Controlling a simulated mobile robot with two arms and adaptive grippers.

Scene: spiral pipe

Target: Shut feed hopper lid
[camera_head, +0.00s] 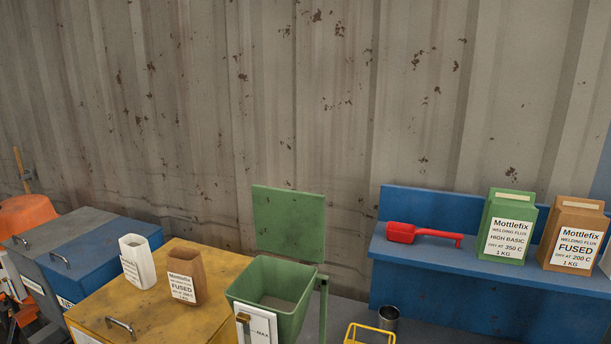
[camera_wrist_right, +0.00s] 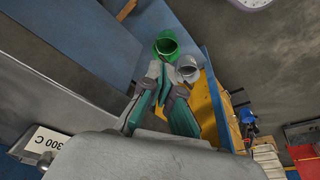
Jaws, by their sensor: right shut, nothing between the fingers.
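The green feed hopper (camera_head: 300,318) stands beside the yellow cabinet in the head view, with its top open and its inside showing. Its square green lid (camera_head: 289,222) stands upright at the back edge, open. A white label marked MAX is on the hopper's front. My right gripper (camera_wrist_right: 161,74) shows only in the right wrist view; its fingers are closed together and hold nothing. The hopper and lid cannot be made out for certain in that view. My left gripper is in neither view.
A white container (camera_head: 134,262) and a brown container (camera_head: 186,276) stand on the yellow cabinet (camera_head: 150,318), left of the hopper. The wrist view shows a green can (camera_wrist_right: 167,42) and grey can (camera_wrist_right: 187,68) near my fingers.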

